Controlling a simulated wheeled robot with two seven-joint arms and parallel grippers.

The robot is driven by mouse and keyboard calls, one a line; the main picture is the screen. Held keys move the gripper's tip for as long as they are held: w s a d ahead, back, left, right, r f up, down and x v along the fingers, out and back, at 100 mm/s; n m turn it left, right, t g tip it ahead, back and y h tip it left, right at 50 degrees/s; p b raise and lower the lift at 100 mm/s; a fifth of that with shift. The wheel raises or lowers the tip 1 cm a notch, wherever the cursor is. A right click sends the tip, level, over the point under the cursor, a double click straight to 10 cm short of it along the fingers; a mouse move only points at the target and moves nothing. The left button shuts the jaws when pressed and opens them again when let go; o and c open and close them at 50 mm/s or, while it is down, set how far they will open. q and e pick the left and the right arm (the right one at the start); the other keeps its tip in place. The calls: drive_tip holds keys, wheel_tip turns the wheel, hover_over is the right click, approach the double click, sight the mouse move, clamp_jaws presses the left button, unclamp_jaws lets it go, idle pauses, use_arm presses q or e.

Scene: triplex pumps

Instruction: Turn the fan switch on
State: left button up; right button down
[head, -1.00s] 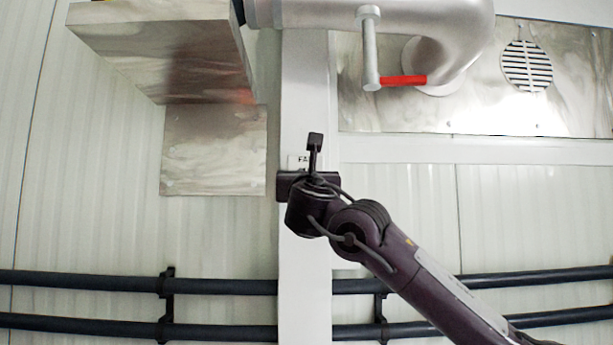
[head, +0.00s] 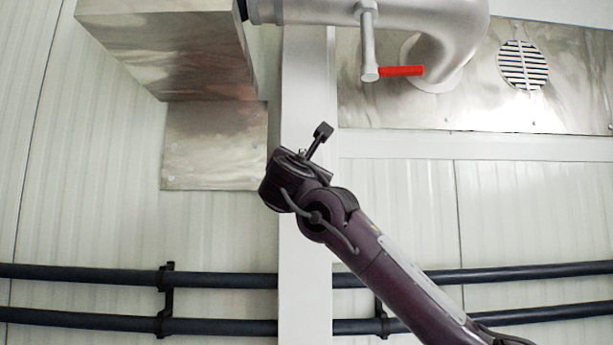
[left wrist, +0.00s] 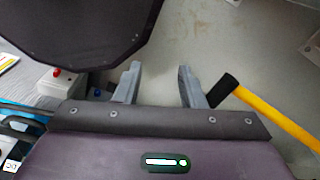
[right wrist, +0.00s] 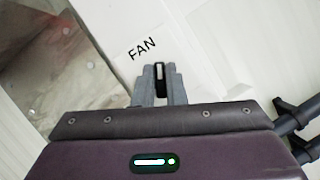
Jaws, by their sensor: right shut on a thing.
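The fan switch (right wrist: 159,72) is a small dark knob with a light mark, on a white plate (right wrist: 185,68) under the printed label "FAN" (right wrist: 142,49) in the right wrist view. My right gripper (right wrist: 158,88) is shut on the knob, with one finger on each side of it. The view looks rotated against the label, which runs up to the right. In the head view my right wrist (head: 290,180) covers the switch and label at the white post. My left gripper (left wrist: 158,80) is open and empty, low over a grey floor, and is not in the head view.
Above the switch are a metal box (head: 170,50) and a thick silver pipe (head: 440,30) with a red-tipped handle (head: 400,71). Dark pipes (head: 90,275) run along the wall below. A yellow bar with a black end (left wrist: 270,122) lies close to my left gripper's right finger.

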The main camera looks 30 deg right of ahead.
drive_tip(key=shift+m+g+p, duration=0.15)
drive_tip(key=shift+m+g, duration=0.75)
drive_tip(key=shift+m, duration=1.4)
drive_tip(key=shift+m+g+p, duration=0.15)
drive_tip(key=shift+m+g, duration=0.75)
drive_tip(key=shift+m, duration=1.4)
drive_tip(key=shift+m+g+p, duration=0.15)
drive_tip(key=shift+m+g, duration=0.75)
drive_tip(key=shift+m, duration=1.4)
drive_tip(key=shift+f+y, duration=0.1)
drive_tip(key=shift+y, duration=0.2)
drive_tip(key=c, duration=1.5)
unclamp_jaws()
